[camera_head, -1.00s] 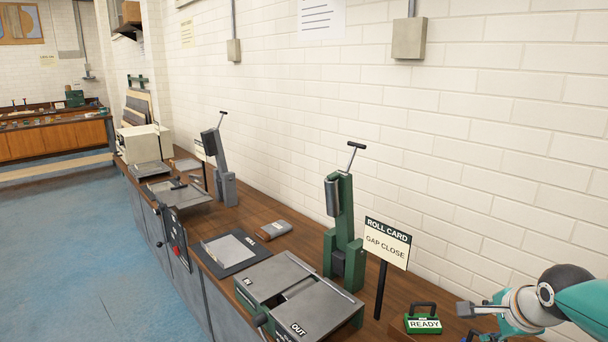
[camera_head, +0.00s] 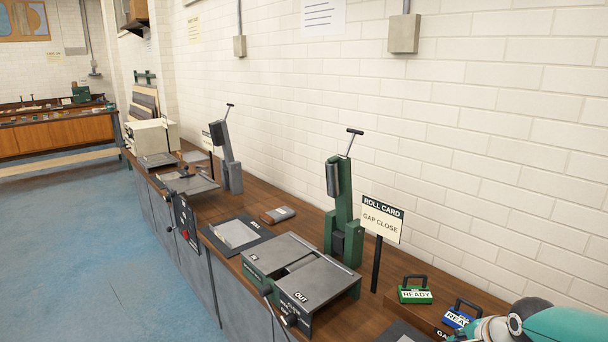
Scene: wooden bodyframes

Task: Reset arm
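My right arm (camera_head: 545,322) comes in at the lower right corner, over the right end of the bench. Its gripper is mostly cut off by the bottom edge, so I cannot tell whether it is open or holds anything. My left arm and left gripper are not in view. The arm partly covers a blue block with a handle and a "READY" label (camera_head: 458,317). A green "READY" block (camera_head: 415,291) stands to the left of the blue one, apart from the arm.
On the wooden bench (camera_head: 285,229) stand a green lever press (camera_head: 341,210), a "ROLL CARD GAP CLOSE" sign (camera_head: 382,220) and a grey two-plate machine marked "OUT" (camera_head: 318,284). A grey lever press (camera_head: 228,160) stands farther back. The blue floor (camera_head: 90,240) at left is clear.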

